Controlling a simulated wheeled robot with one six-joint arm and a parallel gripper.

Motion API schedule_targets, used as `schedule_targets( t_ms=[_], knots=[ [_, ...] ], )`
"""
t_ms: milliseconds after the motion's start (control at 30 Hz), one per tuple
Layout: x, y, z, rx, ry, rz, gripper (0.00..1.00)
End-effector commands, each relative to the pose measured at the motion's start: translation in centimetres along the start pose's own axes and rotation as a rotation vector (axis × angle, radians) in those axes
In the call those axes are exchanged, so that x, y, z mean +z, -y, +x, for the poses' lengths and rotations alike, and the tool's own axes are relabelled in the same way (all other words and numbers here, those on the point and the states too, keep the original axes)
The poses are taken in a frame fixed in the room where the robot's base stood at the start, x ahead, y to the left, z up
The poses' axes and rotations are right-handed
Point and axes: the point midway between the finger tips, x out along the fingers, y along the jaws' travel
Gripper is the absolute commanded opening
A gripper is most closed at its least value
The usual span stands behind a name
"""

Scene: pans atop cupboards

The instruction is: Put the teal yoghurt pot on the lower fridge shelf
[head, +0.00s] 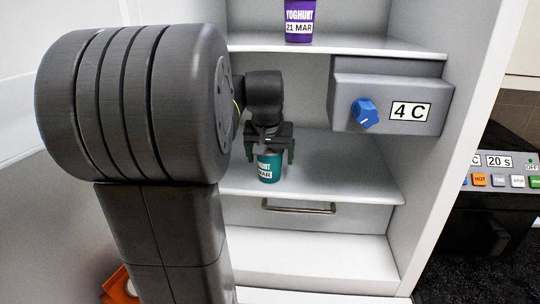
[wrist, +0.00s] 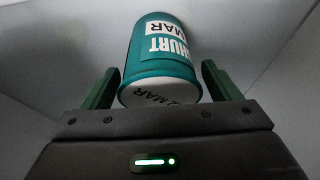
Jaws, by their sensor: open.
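The teal yoghurt pot (head: 269,168) stands upright on the lower fridge shelf (head: 350,185), near its front edge. Its label shows part of the word yoghurt and MAR. My gripper (head: 270,155) is at the pot from above and behind, with one finger on each side of it. In the wrist view the pot (wrist: 162,60) lies between the two green fingers of my gripper (wrist: 160,88), with small gaps visible beside it. The jaws are open. My arm hides the left part of the shelf.
A purple yoghurt pot (head: 299,20) stands on the upper shelf (head: 340,46). A grey control box (head: 420,92) with a blue knob (head: 364,113) and a 4 C label hangs to the right of my gripper. A drawer handle (head: 298,207) is below the lower shelf. The shelf's right part is clear.

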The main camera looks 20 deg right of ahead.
Motion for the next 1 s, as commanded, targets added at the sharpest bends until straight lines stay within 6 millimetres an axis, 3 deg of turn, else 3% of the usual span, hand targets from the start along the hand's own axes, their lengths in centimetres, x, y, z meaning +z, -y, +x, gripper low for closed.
schedule_targets(
  t_ms=[167,300,700,1000],
  knots=[
    [-0.2,0.0,-1.1,0.0,-0.003,0.0,0.83],
    [-0.3,0.0,-3.7,-0.001,-0.007,0.0,0.83],
    [6.9,0.0,-6.1,-0.001,-0.004,-0.001,0.83],
    [10.3,0.0,-7.6,0.0,-0.002,-0.001,0.83]
  ],
)
